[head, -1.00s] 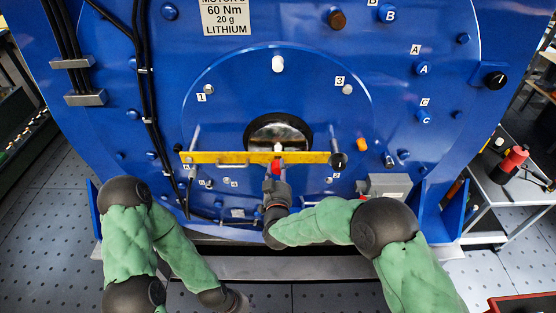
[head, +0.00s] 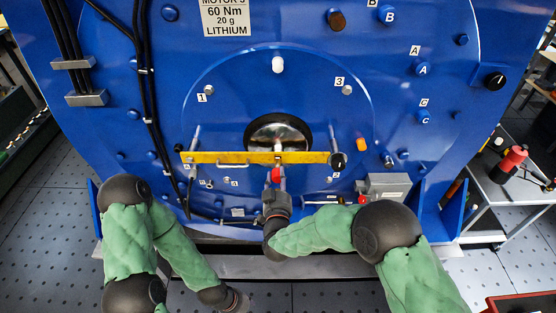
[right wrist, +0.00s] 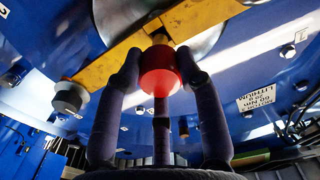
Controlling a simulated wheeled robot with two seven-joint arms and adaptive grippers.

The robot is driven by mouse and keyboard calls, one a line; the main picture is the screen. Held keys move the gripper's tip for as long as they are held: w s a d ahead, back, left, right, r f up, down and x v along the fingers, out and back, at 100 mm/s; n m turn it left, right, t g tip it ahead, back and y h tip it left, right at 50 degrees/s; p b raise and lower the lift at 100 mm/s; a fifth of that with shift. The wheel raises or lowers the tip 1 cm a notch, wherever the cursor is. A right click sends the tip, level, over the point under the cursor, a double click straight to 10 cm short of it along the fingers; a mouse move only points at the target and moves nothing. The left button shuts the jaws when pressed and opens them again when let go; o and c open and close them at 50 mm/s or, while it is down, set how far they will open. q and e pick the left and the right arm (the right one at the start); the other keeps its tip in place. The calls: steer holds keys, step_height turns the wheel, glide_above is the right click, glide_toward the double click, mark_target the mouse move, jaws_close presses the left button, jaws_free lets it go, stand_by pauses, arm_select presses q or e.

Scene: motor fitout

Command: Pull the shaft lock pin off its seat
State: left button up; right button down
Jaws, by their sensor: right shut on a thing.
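The shaft lock pin has a red head (head: 276,175), below the yellow bar (head: 215,158) that crosses the blue motor's shaft opening. My right gripper (head: 277,186) is shut on this head. In the right wrist view both fingers press on the sides of the red head (right wrist: 161,70), and a short brass-coloured stem shows between it and the yellow bar (right wrist: 115,60). I cannot tell whether the stem's end is still inside the bar. My left gripper (head: 238,301) hangs low at the bottom, away from the motor; its fingers are not clear.
The blue motor face (head: 240,100) carries several bolts and labels. A black knob (head: 338,160) sits at the bar's right end. A grey box (head: 388,186) stands out at lower right. A trolley (head: 503,185) with a red and black tool (head: 511,160) is at right.

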steer(key=shift+s, duration=0.3)
steer(key=shift+s, duration=0.2)
steer(key=shift+s, duration=0.6)
steer(key=shift+s, duration=0.1)
steer(key=s+p, duration=0.6)
steer(key=s, duration=1.5)
steer(key=shift+s, duration=0.4)
stand_by(0.5)
steer(key=shift+w, duration=0.1)
stand_by(0.4)
